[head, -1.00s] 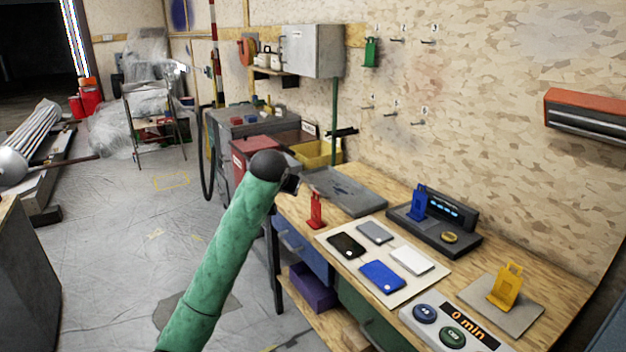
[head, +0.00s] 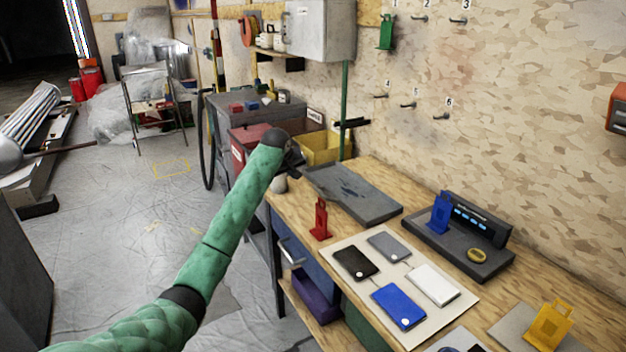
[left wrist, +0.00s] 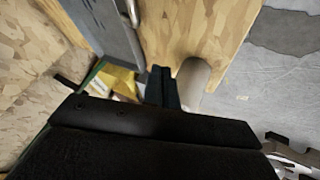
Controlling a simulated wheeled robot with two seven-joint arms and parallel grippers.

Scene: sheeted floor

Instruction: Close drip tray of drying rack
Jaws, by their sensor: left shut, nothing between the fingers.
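A flat grey tray (head: 352,192) with dark marks lies on the workbench's far end; I cannot tell whether it is the drip tray. No drying rack can be made out clearly. My left gripper (head: 296,165) is above the bench's far left corner, left of the tray; the wrist partly hides it. In the left wrist view its dark fingers (left wrist: 162,87) are together and empty, beside a beige cylinder (left wrist: 194,80). This looks like the pale cup-like thing (head: 279,184) below the gripper in the head view. A grey panel with a metal bar (left wrist: 130,12) shows at the top. My right gripper is not in view.
The wooden bench (head: 390,207) also carries a red tag stand (head: 320,220), a board with coloured cards (head: 345,285) and a dark console (head: 450,250). A yellow bin (head: 322,147) and a red box (head: 250,140) stand beyond it.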

